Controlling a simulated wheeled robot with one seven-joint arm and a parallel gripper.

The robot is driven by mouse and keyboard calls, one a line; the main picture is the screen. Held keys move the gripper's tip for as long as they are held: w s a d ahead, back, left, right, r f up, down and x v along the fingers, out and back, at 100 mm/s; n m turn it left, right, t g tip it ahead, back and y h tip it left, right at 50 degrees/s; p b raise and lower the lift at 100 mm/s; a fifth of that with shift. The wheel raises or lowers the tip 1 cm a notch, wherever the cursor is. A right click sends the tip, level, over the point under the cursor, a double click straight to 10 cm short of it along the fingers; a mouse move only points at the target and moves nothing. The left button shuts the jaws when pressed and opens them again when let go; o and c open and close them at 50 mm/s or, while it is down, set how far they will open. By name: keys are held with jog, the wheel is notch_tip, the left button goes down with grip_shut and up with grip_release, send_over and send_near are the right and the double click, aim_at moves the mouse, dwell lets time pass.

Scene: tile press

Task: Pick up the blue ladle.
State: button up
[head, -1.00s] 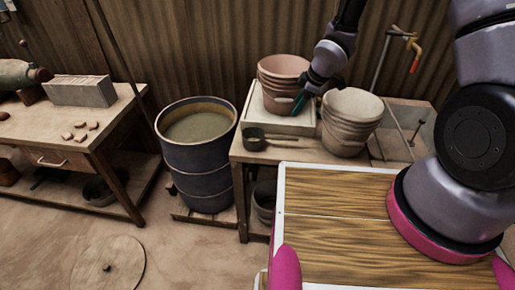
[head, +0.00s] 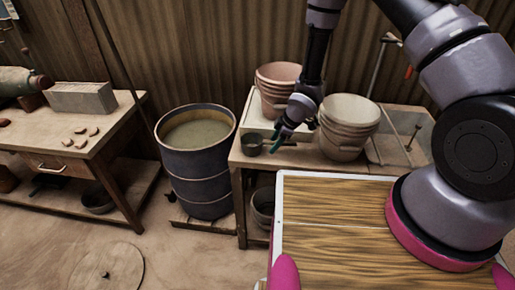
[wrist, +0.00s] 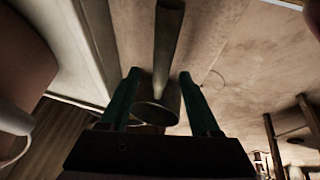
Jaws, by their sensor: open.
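The ladle (head: 251,146) lies on the wooden bench, in front of the pale box. It looks dark grey rather than clearly blue. Its handle points right in the head view and is largely hidden behind my gripper (head: 277,142). In the wrist view the ladle's handle (wrist: 167,40) runs up the picture from the cup, between the two teal fingers of my gripper (wrist: 160,75). My gripper is open, with a finger on each side of the ladle and gaps beside it. I cannot tell how high the fingertips are above the bench.
A stack of pale pots (head: 349,115) stands close to the right of my gripper. Pinkish pots (head: 276,78) stand on the pale box (head: 247,116) behind. A dark barrel of liquid (head: 198,175) stands left of the bench (head: 240,160).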

jog(key=shift+w+a+f, duration=0.1)
jog(key=shift+a+f, duration=0.1)
jog(key=shift+f, duration=0.3)
grip_shut()
dwell(1.1)
